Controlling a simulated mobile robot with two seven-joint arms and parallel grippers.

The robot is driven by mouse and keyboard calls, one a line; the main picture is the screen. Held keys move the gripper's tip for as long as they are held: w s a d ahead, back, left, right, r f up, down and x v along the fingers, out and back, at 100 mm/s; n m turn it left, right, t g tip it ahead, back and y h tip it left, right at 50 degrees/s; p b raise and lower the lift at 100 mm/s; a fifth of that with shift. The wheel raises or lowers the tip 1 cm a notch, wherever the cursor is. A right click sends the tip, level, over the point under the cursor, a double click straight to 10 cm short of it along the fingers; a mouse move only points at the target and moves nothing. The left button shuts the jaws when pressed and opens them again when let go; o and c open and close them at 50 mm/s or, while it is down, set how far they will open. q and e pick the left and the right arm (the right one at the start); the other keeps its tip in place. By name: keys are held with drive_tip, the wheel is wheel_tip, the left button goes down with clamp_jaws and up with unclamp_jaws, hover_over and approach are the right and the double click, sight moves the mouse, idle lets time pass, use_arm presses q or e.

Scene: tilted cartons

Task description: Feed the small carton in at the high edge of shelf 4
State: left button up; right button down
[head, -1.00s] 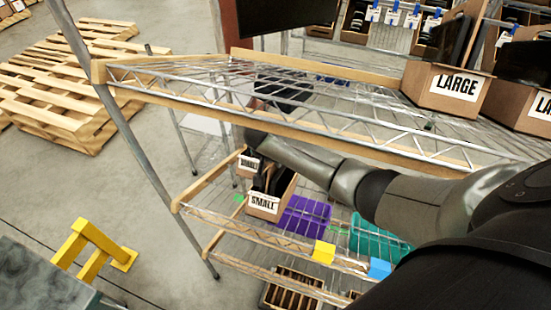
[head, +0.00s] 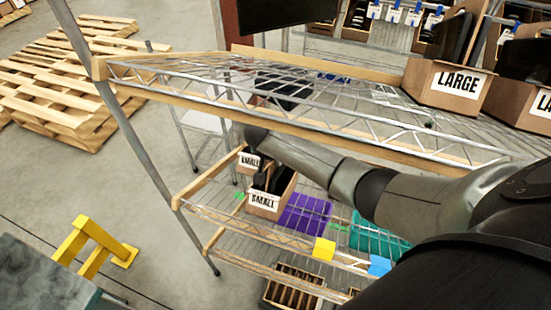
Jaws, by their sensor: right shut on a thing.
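A small brown carton (head: 267,201) with a SMALL label is at the left end of the lower wire shelf (head: 235,226), under the upper shelf. Dark contents or gripper parts show in its open top. My right arm comes in from the right and bends down at the wrist beneath the upper shelf. My right gripper (head: 262,178) is at this carton and shut on it; the fingertips are mostly hidden. A second small carton (head: 250,161) is just behind it. Whether the held carton rests on the shelf is unclear. My left gripper is out of view.
The upper wire shelf (head: 200,92) with wooden edges runs above my forearm. A LARGE carton (head: 447,86) stands on it. Purple bin (head: 304,213) and teal bin (head: 375,240) are right of the small cartons. Yellow (head: 324,249) and blue (head: 379,266) tags mark the lower front edge.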

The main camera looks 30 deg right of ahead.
idle(0.3)
drive_tip(key=c, duration=0.9)
unclamp_jaws()
drive_tip(key=shift+s+f, duration=0.1)
drive_tip(key=shift+p+v, duration=0.95)
drive_tip(key=shift+v, duration=2.85)
